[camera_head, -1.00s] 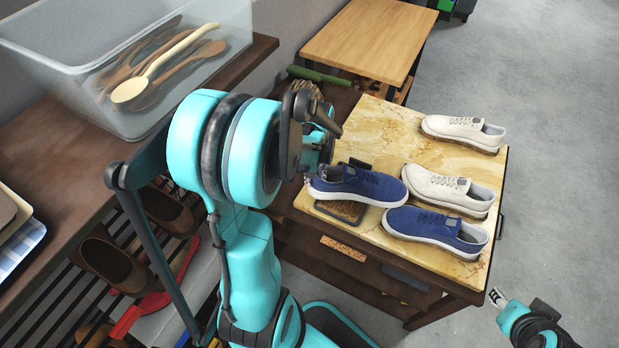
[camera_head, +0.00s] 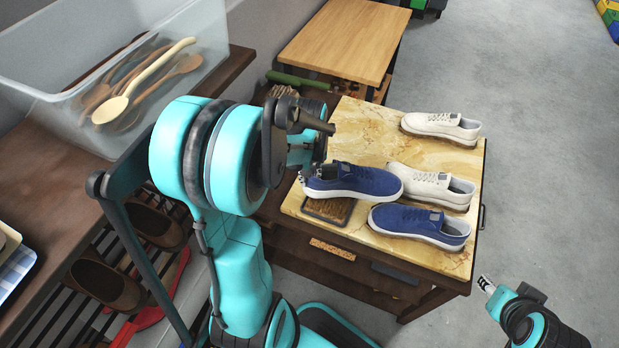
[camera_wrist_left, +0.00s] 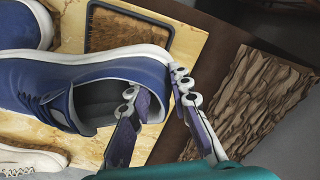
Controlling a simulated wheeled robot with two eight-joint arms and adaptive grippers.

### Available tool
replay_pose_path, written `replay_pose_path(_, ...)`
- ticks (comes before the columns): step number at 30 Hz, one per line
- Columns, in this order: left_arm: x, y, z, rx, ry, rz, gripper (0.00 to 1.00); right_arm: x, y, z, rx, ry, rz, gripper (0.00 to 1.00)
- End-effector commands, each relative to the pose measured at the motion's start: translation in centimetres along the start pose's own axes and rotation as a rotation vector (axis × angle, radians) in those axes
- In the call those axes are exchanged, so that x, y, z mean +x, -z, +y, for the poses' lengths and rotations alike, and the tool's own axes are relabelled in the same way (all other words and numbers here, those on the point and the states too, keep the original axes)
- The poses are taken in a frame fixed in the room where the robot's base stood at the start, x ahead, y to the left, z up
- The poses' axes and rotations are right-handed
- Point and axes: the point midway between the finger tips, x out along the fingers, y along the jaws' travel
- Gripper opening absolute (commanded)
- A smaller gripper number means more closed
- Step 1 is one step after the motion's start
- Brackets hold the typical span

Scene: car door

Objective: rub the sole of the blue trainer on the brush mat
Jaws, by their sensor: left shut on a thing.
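The blue trainer in hand (camera_head: 355,181) is at the left part of the marbled tabletop, toe to the right. My left gripper (camera_head: 308,176) is shut on its heel collar; the wrist view shows one finger inside the opening and one outside the heel (camera_wrist_left: 160,95). The brush mat (camera_head: 328,210), brown bristles in a dark frame, is partly hidden by the trainer; it also shows in the wrist view (camera_wrist_left: 125,32). I cannot tell whether the sole touches it. A second blue trainer (camera_head: 420,225) lies to the right. My right gripper (camera_head: 487,285) is off the table, jaws unclear.
Two cream trainers (camera_head: 440,128) (camera_head: 432,186) stand on the marbled tabletop (camera_head: 365,128). A clear bin (camera_head: 65,100) of wooden spoons stands on a dark shelf at left. A wooden table (camera_head: 345,40) is behind. The floor at right is clear.

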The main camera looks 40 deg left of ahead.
Motion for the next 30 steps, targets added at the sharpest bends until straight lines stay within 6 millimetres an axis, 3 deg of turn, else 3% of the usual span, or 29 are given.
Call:
replay_pose_path(1,-1.0,0.0,0.0,0.0,-0.001,0.0,0.0,-0.7,0.5,0.0,0.0,0.0,0.0,0.4)
replay_pose_path(15,-5.6,0.0,0.0,0.0,0.0,0.0,0.0,-3.7,2.6,0.0,0.0,0.0,0.0,0.4)
replay_pose_path(30,-5.5,0.0,0.0,0.0,0.0,0.0,0.0,-3.6,2.6,0.0,0.0,0.0,0.0,0.4)
